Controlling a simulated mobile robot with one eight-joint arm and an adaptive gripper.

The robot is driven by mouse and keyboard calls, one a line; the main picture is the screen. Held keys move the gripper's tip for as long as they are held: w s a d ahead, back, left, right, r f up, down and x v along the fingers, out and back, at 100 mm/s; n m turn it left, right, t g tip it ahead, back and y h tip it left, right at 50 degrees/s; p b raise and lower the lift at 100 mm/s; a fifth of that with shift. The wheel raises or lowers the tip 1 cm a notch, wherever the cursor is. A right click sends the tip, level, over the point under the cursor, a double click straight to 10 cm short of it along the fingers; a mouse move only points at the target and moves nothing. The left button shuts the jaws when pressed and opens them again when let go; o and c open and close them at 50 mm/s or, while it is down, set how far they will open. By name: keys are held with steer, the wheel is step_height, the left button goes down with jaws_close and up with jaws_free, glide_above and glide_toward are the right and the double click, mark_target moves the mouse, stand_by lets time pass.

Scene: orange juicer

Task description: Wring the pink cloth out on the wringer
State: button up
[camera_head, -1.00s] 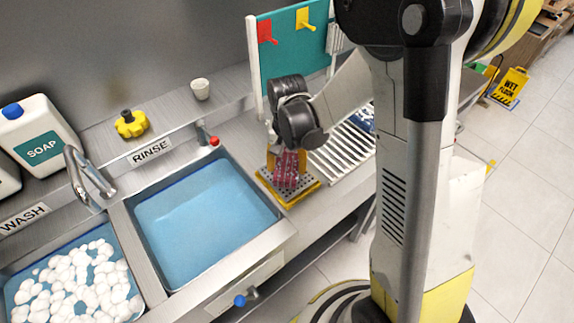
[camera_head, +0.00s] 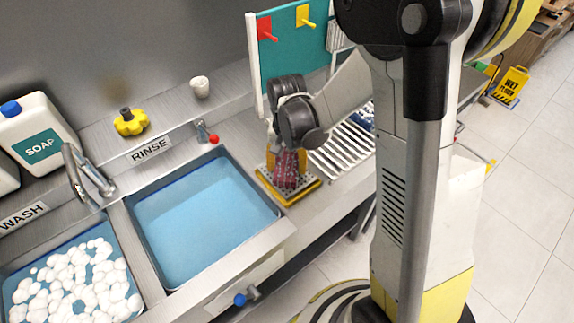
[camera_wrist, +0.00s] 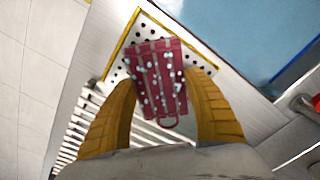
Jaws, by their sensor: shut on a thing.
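The pink cloth (camera_head: 287,168) is a crimson-pink folded piece with pale droplets or suds on it. In the wrist view the cloth (camera_wrist: 157,78) sits between the yellow fingers of my gripper (camera_wrist: 160,90), which is shut on it. The wringer (camera_head: 306,190) is a perforated metal plate with a yellow rim, right of the rinse basin. In the wrist view its white dotted plate (camera_wrist: 187,39) shows beneath the cloth. The cloth is over the plate and looks pressed on or very close to it; exact contact is hidden. My gripper (camera_head: 283,160) points down over the wringer.
The blue rinse basin (camera_head: 205,215) lies left of the wringer, with a red-knobbed tap (camera_head: 207,134) behind. A slatted rack (camera_head: 342,150) is to the right, and a teal board with pegs (camera_head: 290,45) stands behind. The foamy wash basin (camera_head: 75,285) is at far left.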

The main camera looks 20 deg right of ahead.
steer(key=shift+f+b, duration=0.75)
steer(key=shift+b, duration=0.05)
stand_by(1.2)
stand_by(0.5)
steer(key=shift+r+p, duration=2.45)
steer(key=shift+r, duration=1.15)
